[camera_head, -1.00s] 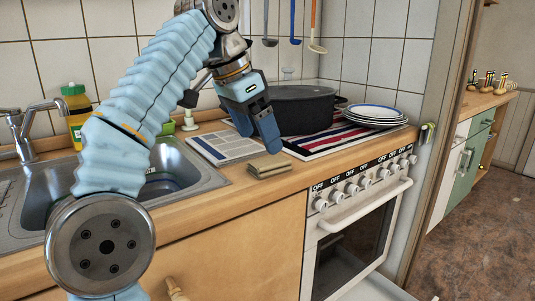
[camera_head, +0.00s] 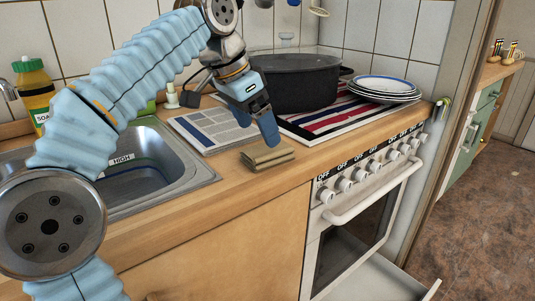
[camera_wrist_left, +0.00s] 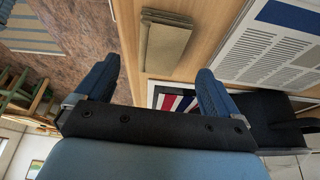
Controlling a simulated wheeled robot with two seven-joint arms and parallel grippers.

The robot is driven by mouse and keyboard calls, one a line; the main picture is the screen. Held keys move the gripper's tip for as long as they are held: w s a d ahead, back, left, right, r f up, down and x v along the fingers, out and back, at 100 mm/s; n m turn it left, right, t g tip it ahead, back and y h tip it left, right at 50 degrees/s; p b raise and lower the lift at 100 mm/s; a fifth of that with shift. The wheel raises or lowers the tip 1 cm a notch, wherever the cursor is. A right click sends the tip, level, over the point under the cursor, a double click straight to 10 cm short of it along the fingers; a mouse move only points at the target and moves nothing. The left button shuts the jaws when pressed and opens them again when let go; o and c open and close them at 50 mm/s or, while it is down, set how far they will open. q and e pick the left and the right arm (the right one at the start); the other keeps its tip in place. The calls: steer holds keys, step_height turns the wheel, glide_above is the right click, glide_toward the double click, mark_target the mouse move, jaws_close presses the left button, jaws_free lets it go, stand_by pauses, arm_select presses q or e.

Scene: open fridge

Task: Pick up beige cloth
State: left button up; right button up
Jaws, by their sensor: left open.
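The beige cloth (camera_head: 267,157) lies folded on the wooden counter, near its front edge, between the sink and the stove. It also shows in the left wrist view (camera_wrist_left: 165,42), ahead of the fingers and roughly between them. My left gripper (camera_head: 257,130) is open and empty, just behind and above the cloth in the head view. Its two blue fingers stand apart in the left wrist view (camera_wrist_left: 152,85). The fingers do not touch the cloth in the wrist view. My right gripper is not in view.
A newspaper (camera_head: 203,128) lies behind the cloth. A black pot (camera_head: 300,82) and stacked plates (camera_head: 384,88) stand on a striped cloth (camera_head: 330,122) to the right. The sink (camera_head: 165,160) is at the left, with a soap bottle (camera_head: 33,92) behind it. An oven (camera_head: 362,210) is below right.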

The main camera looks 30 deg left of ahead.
mark_target(266, 148)
arm_select(q)
steer(key=shift+b+x, duration=0.5)
steer(key=shift+x, duration=2.4)
steer(key=shift+f, duration=0.15)
steer(key=shift+c, duration=0.3)
steer(key=c, duration=1)
